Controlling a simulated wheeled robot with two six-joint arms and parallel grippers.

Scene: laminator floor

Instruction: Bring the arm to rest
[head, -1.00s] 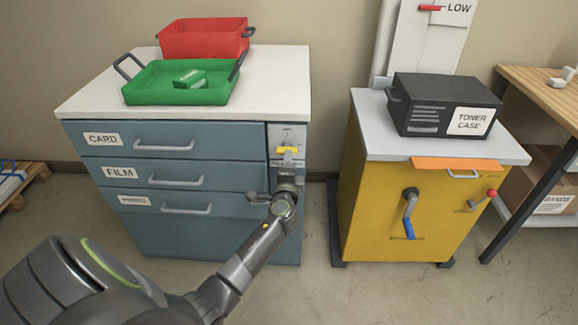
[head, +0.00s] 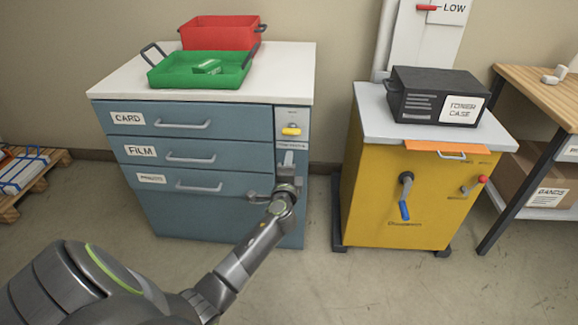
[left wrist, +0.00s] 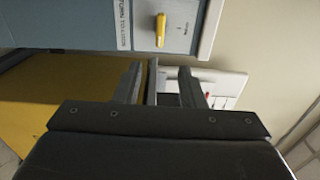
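My left arm reaches in from the bottom left of the head view. Its gripper (head: 289,162) is in front of the right-hand strip of the blue cabinet (head: 215,210), just below a yellow knob (head: 291,131). In the left wrist view, the two fingers of this gripper (left wrist: 159,85) stand apart with nothing between them. The yellow knob (left wrist: 160,30) is beyond the fingertips there, clear of them. My right gripper is in neither view.
A green tray (head: 168,77) and a red tray (head: 200,38) stand on the cabinet. Right of it is a yellow cart (head: 370,215) with a black toner case (head: 408,103). A wooden table (head: 545,100) stands far right. Bare floor shows in front.

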